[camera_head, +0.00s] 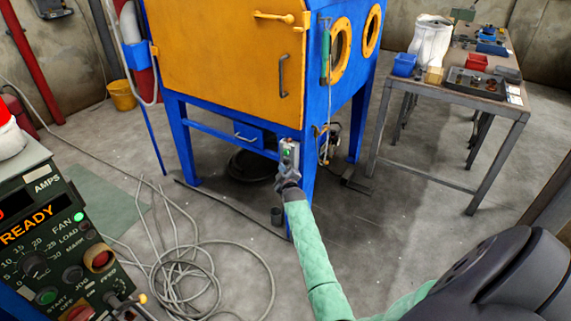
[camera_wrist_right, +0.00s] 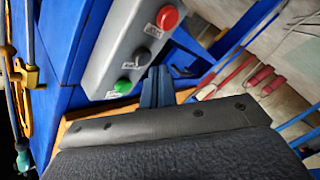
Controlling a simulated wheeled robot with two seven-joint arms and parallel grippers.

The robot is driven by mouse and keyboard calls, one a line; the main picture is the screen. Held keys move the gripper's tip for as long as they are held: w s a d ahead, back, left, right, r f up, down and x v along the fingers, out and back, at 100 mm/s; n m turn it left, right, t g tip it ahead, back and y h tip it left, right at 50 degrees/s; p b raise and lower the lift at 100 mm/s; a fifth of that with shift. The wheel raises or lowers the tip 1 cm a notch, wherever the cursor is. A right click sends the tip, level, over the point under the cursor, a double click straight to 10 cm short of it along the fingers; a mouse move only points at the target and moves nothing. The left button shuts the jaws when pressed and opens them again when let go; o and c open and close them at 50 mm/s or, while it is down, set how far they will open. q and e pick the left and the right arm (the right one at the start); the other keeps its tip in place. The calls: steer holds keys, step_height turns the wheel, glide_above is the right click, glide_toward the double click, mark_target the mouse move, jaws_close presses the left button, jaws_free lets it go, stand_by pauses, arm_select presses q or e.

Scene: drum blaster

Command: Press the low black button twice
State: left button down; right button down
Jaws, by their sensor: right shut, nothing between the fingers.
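A grey control box (camera_head: 289,155) is on the blue front leg of the blasting cabinet. In the right wrist view the box (camera_wrist_right: 122,50) shows a red button (camera_wrist_right: 168,17) at one end, a black button (camera_wrist_right: 144,57) in the middle and a green button (camera_wrist_right: 122,86) at the other end. My right gripper (camera_head: 288,177) is at the lower end of the box, shut and empty. In the wrist view its closed blue-grey fingers (camera_wrist_right: 158,82) are close beside the black and green buttons. I cannot tell whether they touch the box. My left gripper is not in view.
The blue cabinet has a large orange door (camera_head: 225,50). A workbench (camera_head: 455,92) with bins stands at the right. A dark control panel (camera_head: 60,250) reading READY is at the lower left. Coiled cable (camera_head: 190,275) lies on the floor. Open floor lies right of my arm.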

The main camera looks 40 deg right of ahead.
steer(key=shift+a, duration=0.15)
steer(key=a+p, duration=0.1)
steer(key=s+a, duration=0.1)
steer(key=a, duration=0.1)
steer(key=s+a+p, duration=0.1)
steer(key=shift+a+p, duration=0.15)
steer(key=shift+p, duration=0.2)
stand_by(4.6)
